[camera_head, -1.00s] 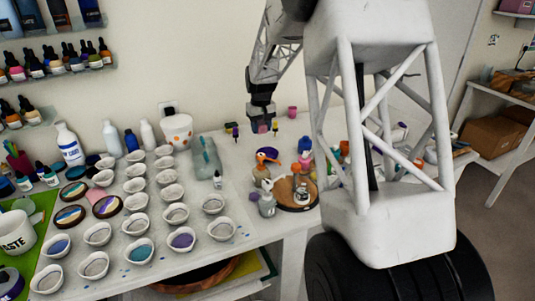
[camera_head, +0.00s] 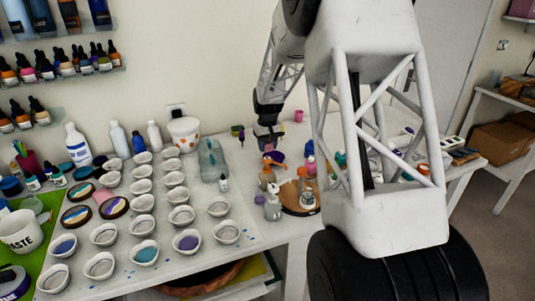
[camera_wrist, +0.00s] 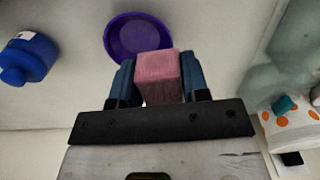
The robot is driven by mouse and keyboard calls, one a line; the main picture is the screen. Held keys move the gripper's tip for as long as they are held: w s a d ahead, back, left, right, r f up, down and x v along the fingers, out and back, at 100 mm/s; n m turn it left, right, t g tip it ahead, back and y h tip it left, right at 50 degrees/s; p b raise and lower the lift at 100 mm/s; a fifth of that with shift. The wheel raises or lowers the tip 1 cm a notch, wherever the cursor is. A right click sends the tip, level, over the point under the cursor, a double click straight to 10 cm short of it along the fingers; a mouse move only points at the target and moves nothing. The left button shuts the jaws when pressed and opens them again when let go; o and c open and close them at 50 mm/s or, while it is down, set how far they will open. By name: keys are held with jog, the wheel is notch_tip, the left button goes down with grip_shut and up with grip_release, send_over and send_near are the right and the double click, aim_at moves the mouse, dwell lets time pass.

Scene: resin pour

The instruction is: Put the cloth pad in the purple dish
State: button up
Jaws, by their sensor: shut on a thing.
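The cloth pad (camera_wrist: 158,76) is a pink block in the wrist view. My gripper (camera_wrist: 155,82) is shut on it, with a blue finger on each side. The purple dish (camera_wrist: 121,38) is round and shallow. In the wrist view it lies just beyond the pad, which covers part of its near rim. In the head view my gripper (camera_head: 267,143) hangs over the far part of the table, just behind the purple dish (camera_head: 277,157). The pad is too small to make out clearly there.
A blue bottle (camera_wrist: 28,58) stands left of the dish in the wrist view. An orange-spotted white cup (camera_wrist: 292,128) is at right. In the head view, several small white cups fill the left of the table, and a round wooden board (camera_head: 300,207) with bottles is near the dish.

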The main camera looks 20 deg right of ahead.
aim_at(267, 142)
jog(key=shift+f, duration=0.1)
jog(key=shift+f, duration=1.75)
jog(key=shift+f, duration=0.2)
jog(key=o, duration=0.9)
jog(key=shift+r, duration=0.1)
notch_tip(267, 142, up, 12)
jog(key=shift+r, duration=0.1)
